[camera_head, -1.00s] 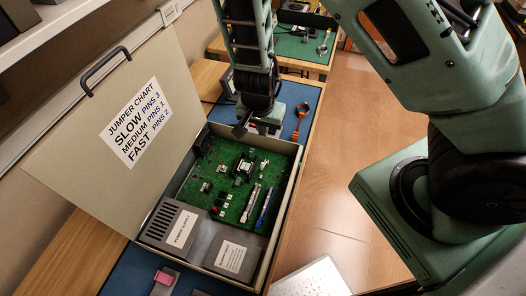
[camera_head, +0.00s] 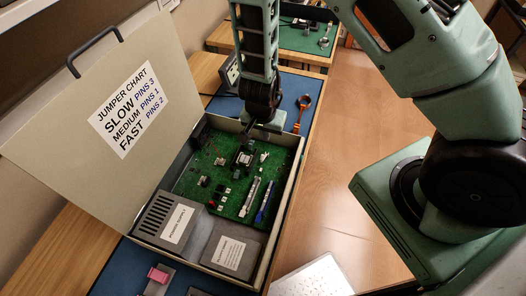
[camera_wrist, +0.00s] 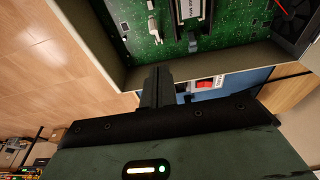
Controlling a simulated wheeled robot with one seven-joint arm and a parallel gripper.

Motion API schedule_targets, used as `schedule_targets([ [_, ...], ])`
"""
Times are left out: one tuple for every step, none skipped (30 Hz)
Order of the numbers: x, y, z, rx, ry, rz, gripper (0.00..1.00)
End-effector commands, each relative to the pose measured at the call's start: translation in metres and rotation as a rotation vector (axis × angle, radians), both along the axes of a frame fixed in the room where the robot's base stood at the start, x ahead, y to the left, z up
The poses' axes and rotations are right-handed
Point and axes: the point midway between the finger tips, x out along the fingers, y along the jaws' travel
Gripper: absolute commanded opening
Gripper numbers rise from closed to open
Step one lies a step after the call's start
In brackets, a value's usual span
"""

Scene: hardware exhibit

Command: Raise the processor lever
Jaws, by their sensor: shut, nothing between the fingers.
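The processor (camera_head: 243,159) sits in a dark socket on the green circuit board (camera_head: 205,180) inside the open case. In the wrist view the processor (camera_wrist: 190,8) is at the top, with a small grey tab (camera_wrist: 193,44) below it that may be the lever's end. A pale metal piece (camera_wrist: 152,28) stands left of it on the board; I cannot tell whether it belongs to the lever. My gripper (camera_wrist: 158,72) is shut and empty, its fingertips near the case's edge, apart from the processor. In the head view my gripper (camera_head: 257,134) is at the case's far side.
The case wall (camera_wrist: 225,60) lies between my gripper and the board. A red switch (camera_wrist: 205,83) is just outside it. The raised lid (camera_head: 75,150) with a jumper chart stands left. Power supply (camera_head: 172,222) fills the near left. An orange-handled tool (camera_head: 302,110) lies behind.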

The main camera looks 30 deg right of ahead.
Motion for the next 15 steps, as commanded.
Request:
schedule_targets([
  [0.001,-0.002,-0.013,0.001,0.003,-0.004,0.0],
  [0.002,-0.003,-0.017,0.002,0.002,-0.005,0.0],
  [-0.002,0.001,-0.021,0.002,0.003,-0.001,0.0],
  [-0.004,0.002,-0.024,0.001,0.003,-0.002,0.0],
  [-0.005,0.004,-0.027,0.002,0.004,-0.002,0.0],
  [-0.007,0.006,-0.03,0.002,0.002,-0.001,0.0],
  [-0.009,0.008,-0.032,0.002,0.003,-0.001,0.0],
  [-0.01,0.009,-0.035,0.001,0.003,-0.001,0.0],
  [-0.011,0.01,-0.038,0.0,0.003,0.0,0.0],
  [-0.012,0.011,-0.039,0.001,0.002,-0.001,0.0],
  [-0.012,0.012,-0.041,0.0,0.001,-0.001,0.0],
  [-0.013,0.013,-0.042,0.001,0.001,-0.001,0.0],
  [-0.013,0.013,-0.043,0.001,0.001,-0.001,0.0],
  [-0.014,0.014,-0.044,0.001,0.001,-0.001,0.0],
  [-0.014,0.014,-0.044,0.002,0.0,-0.001,0.0],
])
